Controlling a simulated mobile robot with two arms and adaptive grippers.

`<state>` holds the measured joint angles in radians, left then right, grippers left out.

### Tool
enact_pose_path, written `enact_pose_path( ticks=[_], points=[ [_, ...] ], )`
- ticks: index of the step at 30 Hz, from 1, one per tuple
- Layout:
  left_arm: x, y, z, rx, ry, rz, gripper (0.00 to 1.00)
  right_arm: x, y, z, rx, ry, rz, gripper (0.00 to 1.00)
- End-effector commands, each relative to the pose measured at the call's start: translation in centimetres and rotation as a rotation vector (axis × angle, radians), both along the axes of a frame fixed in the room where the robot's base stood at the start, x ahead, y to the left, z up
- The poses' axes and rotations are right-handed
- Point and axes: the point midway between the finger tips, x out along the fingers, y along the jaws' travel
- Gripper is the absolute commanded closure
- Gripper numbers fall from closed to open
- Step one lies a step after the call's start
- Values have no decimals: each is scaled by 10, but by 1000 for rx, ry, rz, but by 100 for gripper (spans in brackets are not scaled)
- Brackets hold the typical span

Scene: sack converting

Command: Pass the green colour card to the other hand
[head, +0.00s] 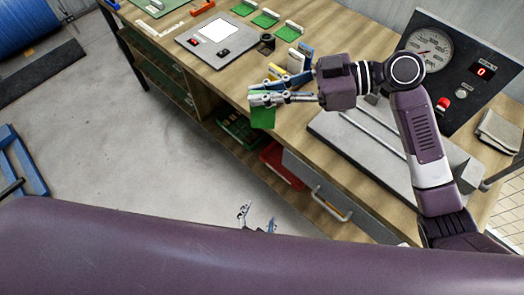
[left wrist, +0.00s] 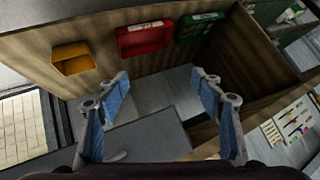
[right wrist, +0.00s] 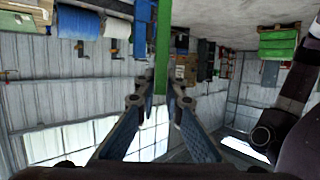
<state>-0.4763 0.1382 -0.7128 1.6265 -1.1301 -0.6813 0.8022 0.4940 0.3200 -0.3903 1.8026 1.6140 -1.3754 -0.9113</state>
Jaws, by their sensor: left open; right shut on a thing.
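The green colour card (head: 262,116) hangs from the fingertips of my right gripper (head: 268,92), just off the front edge of the bench. In the right wrist view the card (right wrist: 163,45) shows edge-on as a narrow green strip between the fingertips (right wrist: 160,100). My right gripper is shut on it. My left gripper (head: 257,218) is low in the head view, below and apart from the card, mostly hidden behind my purple arm. In the left wrist view its fingers (left wrist: 152,88) are wide apart with nothing between them. The card does not show in that view.
The wooden bench (head: 345,42) carries a grey device (head: 190,42), several green pieces with white blocks, a gauge panel (head: 440,60) and a grey plate (head: 360,150). A drawer (head: 315,185) and a red bin (head: 280,165) are under its front. The floor (head: 130,140) at left is open.

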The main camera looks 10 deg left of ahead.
Motion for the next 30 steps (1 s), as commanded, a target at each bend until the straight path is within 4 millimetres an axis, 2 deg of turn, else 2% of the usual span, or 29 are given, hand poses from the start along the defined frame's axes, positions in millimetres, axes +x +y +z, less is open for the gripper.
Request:
enact_pose_path(
  ticks=[1,3,5,9,15,18,21,24,30],
  points=[
    [6,-10,28,-24,-57,9,39,0,0,0,0,0,0,100],
    [15,-21,68,-61,-139,27,39,0,0,0,0,0,0,100],
    [20,-28,103,-94,-207,46,39,0,0,0,0,0,0,100],
    [27,-36,186,-193,-363,104,39,0,0,0,0,0,0,100],
    [25,-28,292,-343,-554,204,39,0,0,0,0,0,0,100],
    [22,-20,330,-403,-621,247,39,0,0,0,0,0,0,100],
    [19,-12,354,-445,-666,277,39,0,0,0,0,0,0,100],
    [18,-7,367,-468,-691,296,39,0,0,0,0,0,0,100],
    [34,-4,372,-474,-702,303,39,0,0,0,0,0,0,100]
  ],
)
